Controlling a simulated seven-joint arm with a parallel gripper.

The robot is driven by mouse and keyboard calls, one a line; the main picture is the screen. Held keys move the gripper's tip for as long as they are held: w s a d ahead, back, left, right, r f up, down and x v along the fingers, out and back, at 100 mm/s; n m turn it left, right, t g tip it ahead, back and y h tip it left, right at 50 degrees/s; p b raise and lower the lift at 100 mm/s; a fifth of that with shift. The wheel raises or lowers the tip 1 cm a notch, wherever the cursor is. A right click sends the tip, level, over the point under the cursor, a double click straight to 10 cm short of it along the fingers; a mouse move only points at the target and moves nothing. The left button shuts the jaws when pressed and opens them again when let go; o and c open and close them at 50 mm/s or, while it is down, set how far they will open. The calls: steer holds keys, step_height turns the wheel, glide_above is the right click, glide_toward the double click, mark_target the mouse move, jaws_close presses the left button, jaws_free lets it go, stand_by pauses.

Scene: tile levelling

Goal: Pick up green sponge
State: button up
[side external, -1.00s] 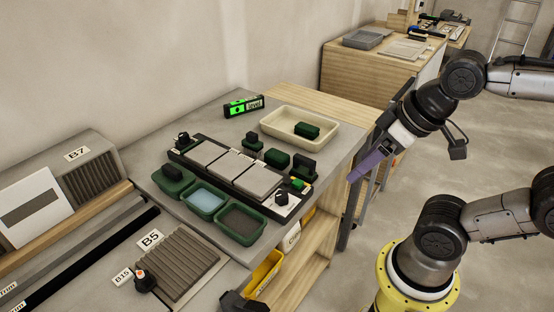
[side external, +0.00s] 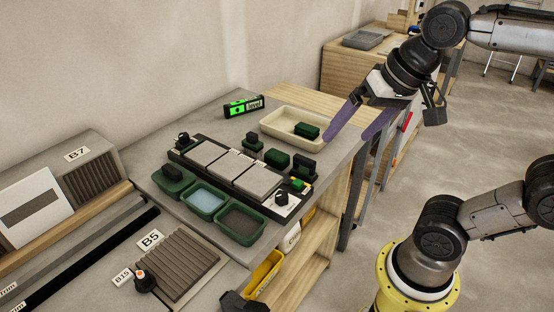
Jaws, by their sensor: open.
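A dark green sponge (side external: 307,130) lies in the shallow cream tray (side external: 275,122) at the back right of the bench. Another dark green block (side external: 277,158), which looks similar, sits on the bench in front of the tray. My gripper (side external: 352,138) is open, with two purple fingers spread apart. It is above the right end of the tray, to the right of the sponge, and holds nothing. I cannot tell its exact height above the tray.
A tile rig (side external: 232,168) with grey tiles and black knobs stands left of the tray. Green tubs (side external: 204,200) line its front, one with blue content. A black device with a green display (side external: 243,106) stands behind. The bench's right edge is close to my gripper.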

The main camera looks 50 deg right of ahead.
steer(key=w+d+r+m+g, duration=0.1)
steer(key=w+d+r+m, duration=0.15)
steer(key=w+m, duration=0.5)
steer(key=m+g, duration=0.4)
glide_above(277, 153)
step_height(277, 153, down, 20)
steer(key=shift+d+r, duration=0.15)
steer(key=shift+r, duration=0.1)
steer(key=shift+a+f, duration=0.15)
steer(key=shift+f, duration=1.3)
steer(key=shift+a+f, duration=0.1)
steer(key=shift+f, duration=1.35)
steer(key=shift+c, duration=0.2)
